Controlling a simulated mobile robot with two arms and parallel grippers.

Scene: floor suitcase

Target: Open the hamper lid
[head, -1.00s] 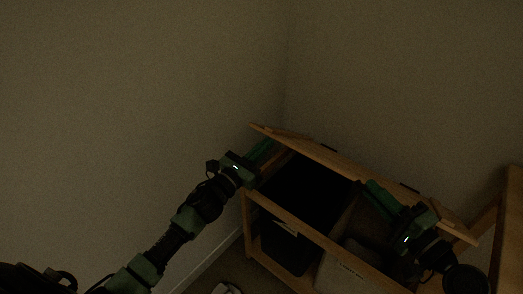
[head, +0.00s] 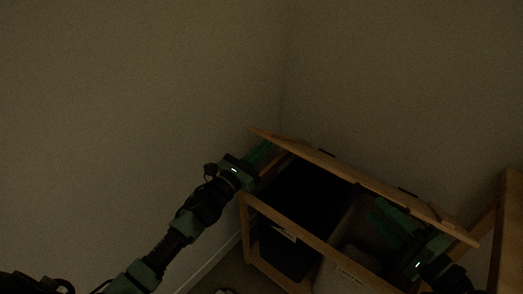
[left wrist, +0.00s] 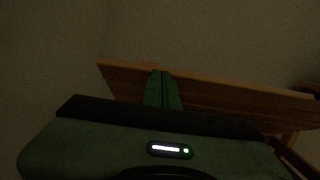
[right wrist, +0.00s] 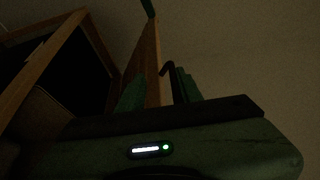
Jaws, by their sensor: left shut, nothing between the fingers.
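The hamper (head: 310,235) is a wooden frame with dark and pale bags inside. Its wooden lid (head: 345,172) stands raised and tilted at the back, with the dark interior exposed. My left gripper (head: 268,150) is shut and empty at the lid's left end. In the left wrist view its closed fingers (left wrist: 162,90) overlap the lid board (left wrist: 220,95); contact is unclear. My right gripper (head: 382,208) is at the lid's right part, on the opening side. In the right wrist view its fingers (right wrist: 158,92) are apart, with the lid's edge (right wrist: 150,55) between them.
Bare walls (head: 150,80) meet in a corner behind the hamper. A wooden piece of furniture (head: 508,230) stands close at the right edge. The scene is dim.

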